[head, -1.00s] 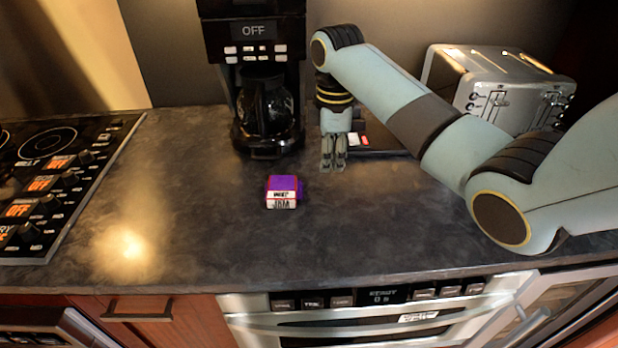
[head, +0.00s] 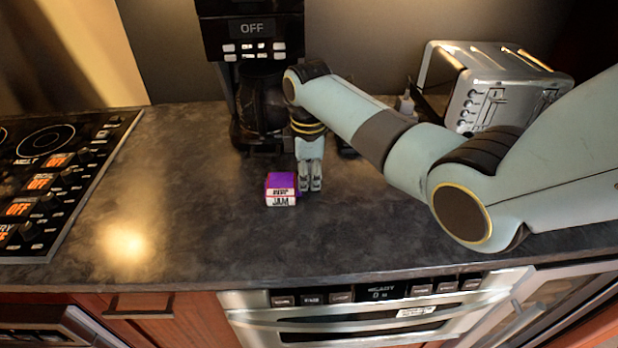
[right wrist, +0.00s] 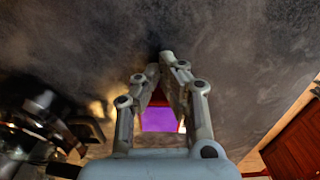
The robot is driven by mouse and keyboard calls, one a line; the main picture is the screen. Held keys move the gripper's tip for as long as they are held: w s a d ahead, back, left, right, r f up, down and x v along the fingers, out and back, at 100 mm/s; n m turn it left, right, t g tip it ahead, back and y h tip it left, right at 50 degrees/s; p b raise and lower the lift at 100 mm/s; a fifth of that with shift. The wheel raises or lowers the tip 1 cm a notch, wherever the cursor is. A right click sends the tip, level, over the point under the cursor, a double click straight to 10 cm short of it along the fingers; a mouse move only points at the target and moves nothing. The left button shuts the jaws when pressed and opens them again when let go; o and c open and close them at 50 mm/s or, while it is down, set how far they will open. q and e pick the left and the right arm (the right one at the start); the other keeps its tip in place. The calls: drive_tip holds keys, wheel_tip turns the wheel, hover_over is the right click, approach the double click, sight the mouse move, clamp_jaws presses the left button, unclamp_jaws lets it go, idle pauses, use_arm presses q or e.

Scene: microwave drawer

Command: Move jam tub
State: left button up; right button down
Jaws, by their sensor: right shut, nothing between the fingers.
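The jam tub (head: 281,190) is a small box with a purple top and a white front label reading JAM. It sits on the dark countertop, left of centre. My right gripper (head: 310,188) points down just to the right of the tub, fingers shut and empty. In the right wrist view the shut fingers (right wrist: 162,58) are seen close up, with the tub's purple top (right wrist: 159,119) showing in the gap behind them. I cannot tell whether the fingers touch the tub. My left gripper is not in view.
A coffee maker (head: 252,45) with a glass pot stands behind the tub. A silver toaster (head: 500,85) is at the back right. A cooktop (head: 50,180) lies at the left. A microwave drawer (head: 380,320) is below the counter's front edge. Counter left of the tub is clear.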

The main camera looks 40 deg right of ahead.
sight(238, 193)
drive_tip(key=w+a+b, duration=0.1)
drive_tip(key=w+a, duration=0.1)
drive_tip(key=a, duration=0.2)
drive_tip(key=w+a+b, duration=0.1)
drive_tip(key=w+a, duration=0.2)
drive_tip(key=a, duration=0.1)
drive_tip(key=w+a+b, duration=0.1)
drive_tip(key=w+a, duration=0.1)
drive_tip(key=a, duration=0.3)
drive_tip(key=shift+w+f+b, duration=0.15)
drive_tip(key=shift+w+b, duration=0.1)
drive_tip(key=shift+b, duration=0.15)
drive_tip(key=shift+w+a, duration=0.1)
drive_tip(key=shift+w, duration=0.05)
